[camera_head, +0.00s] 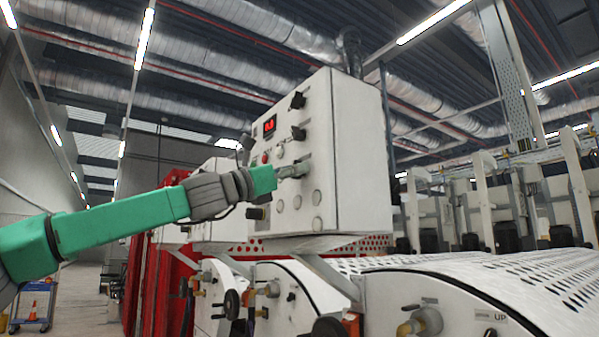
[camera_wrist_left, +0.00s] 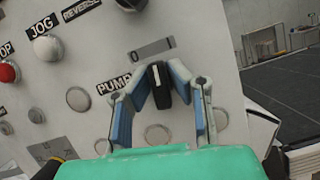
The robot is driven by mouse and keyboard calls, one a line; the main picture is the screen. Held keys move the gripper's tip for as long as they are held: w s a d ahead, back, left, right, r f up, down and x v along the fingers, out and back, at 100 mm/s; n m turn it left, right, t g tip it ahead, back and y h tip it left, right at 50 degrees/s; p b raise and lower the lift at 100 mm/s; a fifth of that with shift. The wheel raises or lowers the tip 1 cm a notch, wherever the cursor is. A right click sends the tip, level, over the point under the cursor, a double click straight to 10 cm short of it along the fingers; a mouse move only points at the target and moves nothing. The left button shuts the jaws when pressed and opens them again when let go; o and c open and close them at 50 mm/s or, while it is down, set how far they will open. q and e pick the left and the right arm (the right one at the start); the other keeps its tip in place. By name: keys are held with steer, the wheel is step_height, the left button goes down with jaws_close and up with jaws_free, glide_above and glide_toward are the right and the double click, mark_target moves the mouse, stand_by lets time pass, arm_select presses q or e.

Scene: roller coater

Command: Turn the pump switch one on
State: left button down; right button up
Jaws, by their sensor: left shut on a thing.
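The pump switch (camera_wrist_left: 158,84) is a black rotary knob with a white line, on the white control panel below a label marked 0. A "PUMP" label (camera_wrist_left: 114,83) is to its left. In the left wrist view, my left gripper (camera_wrist_left: 160,92) has its blue-padded fingers on both sides of the knob, shut on it. The knob's white line points nearly straight up, leaning slightly left. In the head view my left gripper (camera_head: 300,168) reaches the face of the control box (camera_head: 352,150) and hides the knob. My right gripper is not in view.
Other black knobs (camera_head: 298,100), a red digital display (camera_head: 269,126) and several round buttons share the panel. The perforated white machine (camera_head: 470,275) lies below the box. A small blue cart (camera_head: 32,318) with a cone stands far left.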

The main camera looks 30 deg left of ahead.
arm_select(q)
steer(key=shift+r+m+g+h+p, duration=0.1)
steer(key=shift+m+g+h+p, duration=0.45)
steer(key=shift+m, duration=0.95)
steer(key=shift+m+g+h+p, duration=0.3)
steer(key=shift+m+g+h, duration=0.3)
steer(key=shift+m, duration=0.9)
steer(key=shift+h, duration=0.25)
steer(key=c, duration=1.5)
jaws_free()
steer(key=shift+s, duration=0.1)
steer(key=shift+c, duration=0.2)
steer(key=shift+s+a, duration=0.15)
steer(key=shift+s, duration=0.1)
steer(key=shift+a, duration=0.1)
steer(key=v, duration=1.2)
